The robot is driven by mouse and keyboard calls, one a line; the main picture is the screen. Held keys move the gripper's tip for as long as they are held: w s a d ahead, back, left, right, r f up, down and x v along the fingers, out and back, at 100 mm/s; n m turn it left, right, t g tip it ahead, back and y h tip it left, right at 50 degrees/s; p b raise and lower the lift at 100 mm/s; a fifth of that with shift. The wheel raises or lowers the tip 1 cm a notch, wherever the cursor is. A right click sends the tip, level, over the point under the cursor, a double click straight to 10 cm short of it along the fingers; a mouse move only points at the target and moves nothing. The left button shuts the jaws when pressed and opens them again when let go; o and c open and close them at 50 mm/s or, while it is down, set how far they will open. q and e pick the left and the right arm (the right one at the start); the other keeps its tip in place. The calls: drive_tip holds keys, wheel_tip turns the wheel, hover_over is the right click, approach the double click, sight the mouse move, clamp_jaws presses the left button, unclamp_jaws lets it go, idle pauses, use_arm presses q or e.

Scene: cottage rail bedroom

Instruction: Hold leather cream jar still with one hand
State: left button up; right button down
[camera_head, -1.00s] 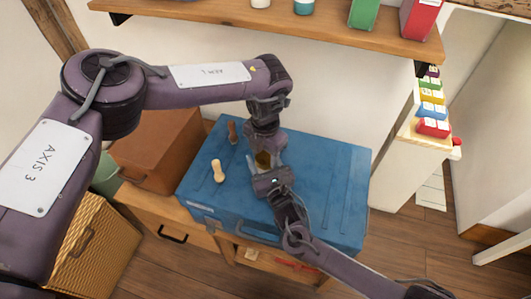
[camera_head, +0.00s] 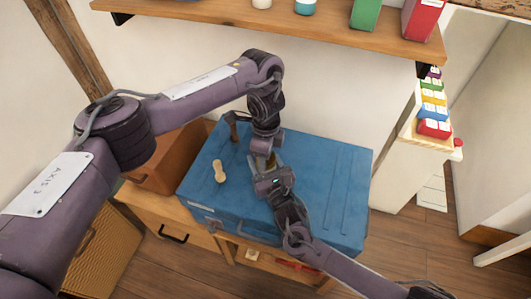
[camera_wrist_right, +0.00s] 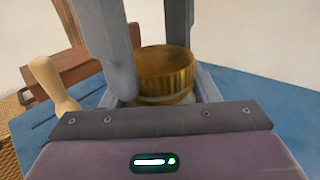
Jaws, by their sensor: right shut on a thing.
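The leather cream jar stands on the blue trunk (camera_head: 325,185); its ribbed gold lid (camera_wrist_right: 165,72) shows in the right wrist view. In the head view, the jar is mostly hidden between the two grippers. My right gripper (camera_head: 267,172) is shut on the jar from the near side, low down below the lid. My left gripper (camera_head: 266,156) points down from above. In the right wrist view its two grey fingers (camera_wrist_right: 145,65) stand apart, one at the lid's left side and one behind it. I cannot tell whether they touch the lid.
A pale wooden peg-shaped piece (camera_head: 219,171) and a brown item (camera_head: 233,128) stand on the trunk to the left. A brown box (camera_head: 160,165) is left of the trunk. A shelf (camera_head: 290,27) with jars and boxes hangs above. The trunk's right side is clear.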

use_arm(q)
drive_tip(key=shift+w, duration=0.1)
use_arm(e)
drive_tip(key=shift+a, duration=0.15)
use_arm(q)
drive_tip(key=o, duration=1)
drive_tip(key=shift+c, duration=0.2)
drive_tip(key=shift+o, duration=0.6)
drive_tip(key=shift+s, duration=0.2)
